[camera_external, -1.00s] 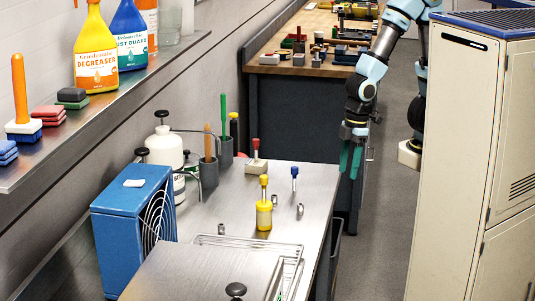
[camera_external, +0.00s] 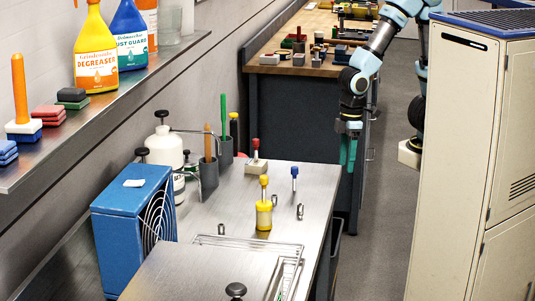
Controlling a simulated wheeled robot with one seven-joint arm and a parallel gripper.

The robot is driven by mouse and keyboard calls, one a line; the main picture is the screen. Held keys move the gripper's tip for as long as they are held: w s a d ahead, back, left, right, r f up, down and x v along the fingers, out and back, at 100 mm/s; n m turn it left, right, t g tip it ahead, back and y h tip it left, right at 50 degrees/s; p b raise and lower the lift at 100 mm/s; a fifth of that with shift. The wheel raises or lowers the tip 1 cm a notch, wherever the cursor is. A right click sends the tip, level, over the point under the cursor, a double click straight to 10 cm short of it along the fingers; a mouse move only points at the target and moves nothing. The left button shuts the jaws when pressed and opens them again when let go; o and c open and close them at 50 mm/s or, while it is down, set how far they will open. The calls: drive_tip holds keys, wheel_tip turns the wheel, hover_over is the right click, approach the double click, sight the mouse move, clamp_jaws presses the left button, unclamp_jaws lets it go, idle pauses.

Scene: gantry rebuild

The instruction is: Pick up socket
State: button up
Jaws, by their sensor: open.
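Several small metal pieces that look like sockets lie on the steel table: one near the middle (camera_external: 274,199), one to its right near the edge (camera_external: 300,211), and one at the front left (camera_external: 221,229). I cannot tell which one the task means. My gripper (camera_external: 348,152), with green fingers, points down just beyond the table's far right corner. It is open, apart from all the sockets, with nothing seen in it.
A yellow pot with a yellow-handled tool (camera_external: 264,213), a blue-topped tool (camera_external: 294,178) and a red-topped tool in a block (camera_external: 256,160) stand near the sockets. A wire rack (camera_external: 262,243) and blue fan box (camera_external: 130,232) are in front. A tall cabinet (camera_external: 470,150) stands right.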

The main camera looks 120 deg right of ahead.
wheel_tip(320, 180, down, 11)
drive_tip(key=a+m+y, duration=0.1)
drive_tip(key=m+y, duration=0.5)
drive_tip(key=m, duration=0.6)
drive_tip(key=w+d+r+m+t+y+p, duration=0.1)
drive_tip(key=w+d+r+m+t, duration=0.35)
drive_tip(key=r+m, duration=0.25)
drive_tip(key=w+d+r+m+t+y, duration=0.2)
drive_tip(key=w+d+r+m+t, duration=0.1)
drive_tip(key=r+m+t, duration=0.3)
approach(300, 213)
drive_tip(key=shift+w+a+r+g+p, duration=0.35)
drive_tip(key=shift+w+a+r+p, duration=0.35)
drive_tip(key=shift+w+a, duration=0.35)
drive_tip(key=shift+d+p+x, duration=0.15)
drive_tip(key=shift+p+x, duration=0.4)
drive_tip(key=shift+x, duration=1)
drive_tip(key=shift+d+p+x, duration=0.15)
drive_tip(key=shift+p+x, duration=0.4)
drive_tip(key=shift+x, duration=1.05)
drive_tip(key=shift+w+f, duration=0.15)
drive_tip(key=shift+w, duration=0.05)
